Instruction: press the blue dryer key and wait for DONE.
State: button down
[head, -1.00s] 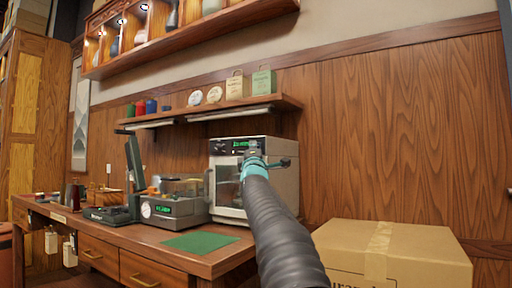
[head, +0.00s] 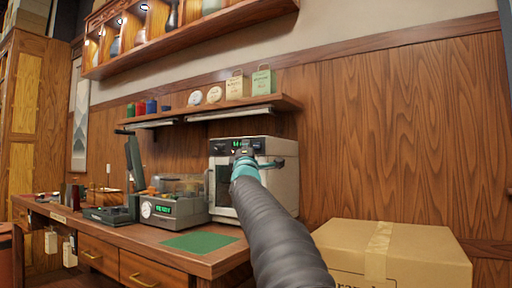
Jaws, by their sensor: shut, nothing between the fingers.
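The dryer, a pale boxy machine (head: 284,182) with a dark front, stands at the right end of the wooden desk. Its dark top panel has a small green-lit display (head: 240,143), partly covered by my gripper and too small to read. My gripper (head: 243,152) is shut and empty at the front of this panel, beyond the teal wrist. Whether it touches a key cannot be told. The blue key is not clearly made out; my gripper and wrist cover part of the panel and the door.
A grey device with a clear lid and green display (head: 163,209) stands left of the dryer. A green mat (head: 201,242) lies in front on the desk (head: 235,256). A cardboard box (head: 425,252) fills the lower right. A shelf (head: 285,101) hangs above.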

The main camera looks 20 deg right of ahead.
jog(key=shift+s+a, duration=0.7)
jog(key=shift+a, duration=0.35)
jog(key=s+a+f+m+g+y, duration=0.25)
jog(key=s+a+f, duration=0.2)
jog(key=f, duration=0.35)
jog(key=s+a+f+m+g+y+p, duration=0.1)
jog(key=s+a+f+m+g+y, duration=0.2)
jog(key=s+f, duration=0.35)
jog(key=s+a+f+m+g+y, duration=0.1)
jog(key=s+a+f+g+y, duration=0.25)
jog(key=s+a+f, duration=0.35)
jog(key=s+a+f+m+g, duration=0.1)
jog(key=s+f+m+g, duration=0.7)
jog(key=s+f, duration=1.7)
notch_tip(320, 180, down, 3)
jog(key=shift+s+a+r+p, duration=0.15)
jog(key=shift+s+a+p, duration=0.05)
jog(key=shift+s+p, duration=0.2)
jog(key=shift+m, duration=0.25)
dwell(1.5)
